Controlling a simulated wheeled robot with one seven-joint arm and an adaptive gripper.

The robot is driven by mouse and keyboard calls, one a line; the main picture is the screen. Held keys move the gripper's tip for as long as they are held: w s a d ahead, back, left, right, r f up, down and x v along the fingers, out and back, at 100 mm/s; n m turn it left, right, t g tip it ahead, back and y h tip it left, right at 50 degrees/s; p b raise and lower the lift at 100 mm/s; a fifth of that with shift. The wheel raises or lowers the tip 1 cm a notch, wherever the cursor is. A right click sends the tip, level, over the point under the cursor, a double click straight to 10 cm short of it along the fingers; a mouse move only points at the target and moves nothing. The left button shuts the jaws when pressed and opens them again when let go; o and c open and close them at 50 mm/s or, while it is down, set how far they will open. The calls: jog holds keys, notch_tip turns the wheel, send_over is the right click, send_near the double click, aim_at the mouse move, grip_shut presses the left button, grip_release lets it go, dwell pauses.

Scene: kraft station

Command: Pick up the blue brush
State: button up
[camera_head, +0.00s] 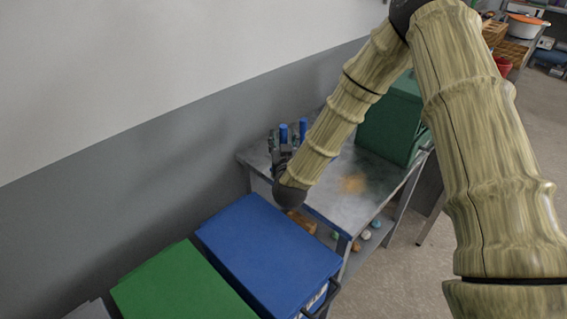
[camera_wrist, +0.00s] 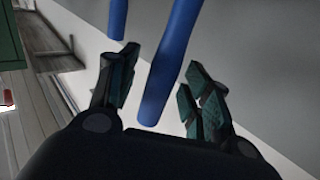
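Two slim blue upright things show at my gripper (camera_head: 281,147) in the head view: one on the left (camera_head: 283,133) and one on the right (camera_head: 303,128). I cannot tell which is the blue brush; no bristles show. In the wrist view my gripper (camera_wrist: 162,82) is open. One long blue shaft (camera_wrist: 170,65) shows between its fingers, with gaps on both sides. A second blue shaft (camera_wrist: 118,18) is at the top, beyond the left finger. My arm and gripper hide part of the area around their lower ends in the head view.
A grey metal table (camera_head: 335,195) stands against the wall (camera_head: 130,160). A dark green box (camera_head: 392,118) sits on its far right part. A blue box (camera_head: 265,250) and a green box (camera_head: 180,285) are nearer. Small round things (camera_head: 366,235) lie on the lower shelf.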

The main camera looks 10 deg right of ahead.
grip_shut()
jog(key=shift+r, duration=0.1)
